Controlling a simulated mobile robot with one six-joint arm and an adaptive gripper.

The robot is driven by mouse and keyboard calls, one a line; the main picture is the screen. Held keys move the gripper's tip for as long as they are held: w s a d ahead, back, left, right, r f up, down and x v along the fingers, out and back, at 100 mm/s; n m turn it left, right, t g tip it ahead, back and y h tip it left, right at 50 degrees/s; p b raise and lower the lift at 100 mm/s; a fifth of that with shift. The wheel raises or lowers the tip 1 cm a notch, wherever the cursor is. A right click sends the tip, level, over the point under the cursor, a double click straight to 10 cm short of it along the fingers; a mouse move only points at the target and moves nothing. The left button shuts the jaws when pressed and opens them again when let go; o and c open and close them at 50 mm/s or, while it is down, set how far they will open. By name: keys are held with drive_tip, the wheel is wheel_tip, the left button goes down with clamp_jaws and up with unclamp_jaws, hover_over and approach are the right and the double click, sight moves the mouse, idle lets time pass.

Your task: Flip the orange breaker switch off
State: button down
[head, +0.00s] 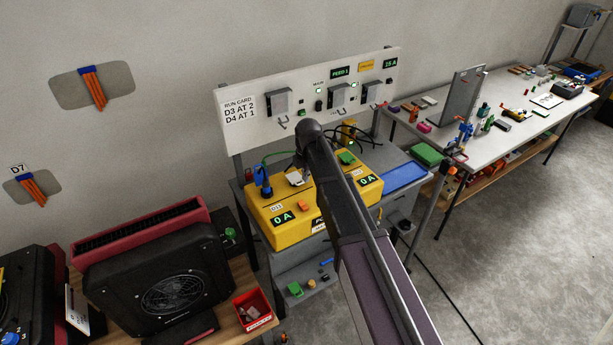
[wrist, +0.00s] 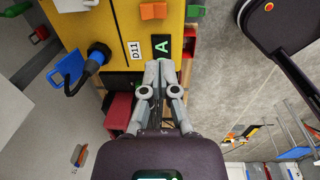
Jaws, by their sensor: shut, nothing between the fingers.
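The orange breaker switch (head: 304,205) sits on top of the yellow box (head: 290,235), near its front edge, beside a label reading D11 and a green-lit "0 A" display (head: 283,218). My gripper (wrist: 160,65) is shut and empty. Its fingertips appear just below the display (wrist: 161,47) in the wrist view, apart from the switch. I cannot tell its height over the box. In the head view my arm hides part of the box, and the gripper is not clearly seen.
A blue plug (head: 262,175) with a cable stands on the box's left end. A panel (head: 235,95) stands behind. A black fan (head: 170,285) and red bin (head: 252,310) are at left.

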sight(302, 202)
drive_tip(key=shift+w, duration=0.1)
drive_tip(key=shift+w+a+t, duration=0.3)
drive_tip(key=shift+w, duration=0.25)
drive_tip(key=shift+f, duration=0.1)
drive_tip(key=f+b, duration=0.4)
drive_tip(key=w+f+b, duration=0.1)
drive_tip(key=f+b, duration=0.4)
drive_tip(key=a+f+b, duration=0.1)
drive_tip(key=f+b, duration=0.3)
drive_tip(key=b, duration=0.1)
drive_tip(key=shift+w+f, duration=0.15)
drive_tip(key=shift+f, duration=0.15)
idle(0.6)
idle(0.4)
